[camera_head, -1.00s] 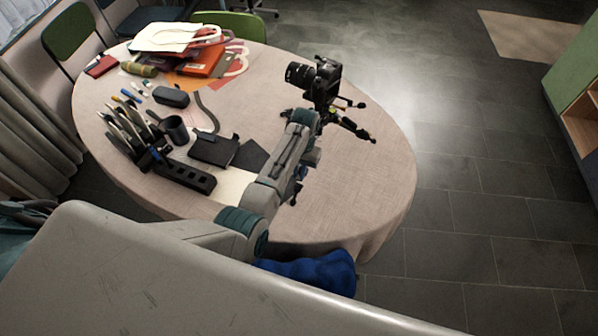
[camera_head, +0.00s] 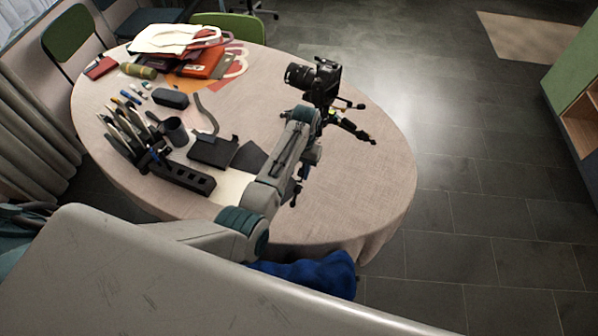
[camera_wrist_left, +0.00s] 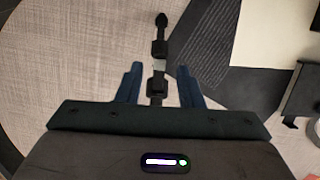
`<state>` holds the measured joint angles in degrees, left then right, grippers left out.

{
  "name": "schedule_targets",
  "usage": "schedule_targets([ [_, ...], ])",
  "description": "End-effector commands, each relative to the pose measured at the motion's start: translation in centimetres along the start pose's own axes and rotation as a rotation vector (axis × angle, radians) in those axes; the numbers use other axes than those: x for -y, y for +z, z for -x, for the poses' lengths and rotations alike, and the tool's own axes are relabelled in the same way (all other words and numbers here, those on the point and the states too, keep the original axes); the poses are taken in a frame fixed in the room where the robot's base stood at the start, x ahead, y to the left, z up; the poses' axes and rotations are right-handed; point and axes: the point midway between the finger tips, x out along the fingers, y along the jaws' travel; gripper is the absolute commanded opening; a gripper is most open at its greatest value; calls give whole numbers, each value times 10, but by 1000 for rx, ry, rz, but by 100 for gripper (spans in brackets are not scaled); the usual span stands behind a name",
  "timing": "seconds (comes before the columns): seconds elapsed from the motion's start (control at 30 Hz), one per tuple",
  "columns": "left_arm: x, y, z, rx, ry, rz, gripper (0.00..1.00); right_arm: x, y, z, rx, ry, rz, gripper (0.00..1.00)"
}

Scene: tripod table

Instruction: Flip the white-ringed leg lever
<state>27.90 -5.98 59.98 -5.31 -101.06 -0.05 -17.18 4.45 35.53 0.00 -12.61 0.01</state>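The black camera (camera_head: 321,79) stands on a small black tripod on the table's right half, one leg (camera_head: 352,127) reaching right. Another leg (camera_wrist_left: 160,48) points up in the left wrist view, with two black clamps and a pale band between them. Which clamp is the white-ringed lever is unclear. My left gripper (camera_wrist_left: 160,68) is open, its dark blue fingers on either side of this leg; contact is not clear. In the head view my left arm largely hides the gripper (camera_head: 304,172) and this leg. My right gripper is not in view.
The round table (camera_head: 370,200) is clear at its right front. Left of my arm lie a dark sheet (camera_head: 250,156), a black notebook (camera_head: 212,150), a black organizer (camera_head: 185,177) and a dark cup (camera_head: 174,131). Bags (camera_head: 205,62) lie at the back.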

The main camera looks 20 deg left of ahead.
Motion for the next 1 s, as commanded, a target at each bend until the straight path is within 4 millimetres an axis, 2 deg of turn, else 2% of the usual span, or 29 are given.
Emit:
schedule_targets([
  [0.37,0,-2,71,-5,1,0,34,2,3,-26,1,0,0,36],
  [0.43,0,0,87,-3,0,0,34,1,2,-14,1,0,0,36],
  [0.6,0,0,97,0,0,0,34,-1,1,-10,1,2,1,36],
  [0.87,0,0,98,0,0,0,34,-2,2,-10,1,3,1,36],
  [0.93,0,0,98,-1,0,0,25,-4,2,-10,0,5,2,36],
  [1.0,0,0,98,0,0,0,25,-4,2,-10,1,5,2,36],
])
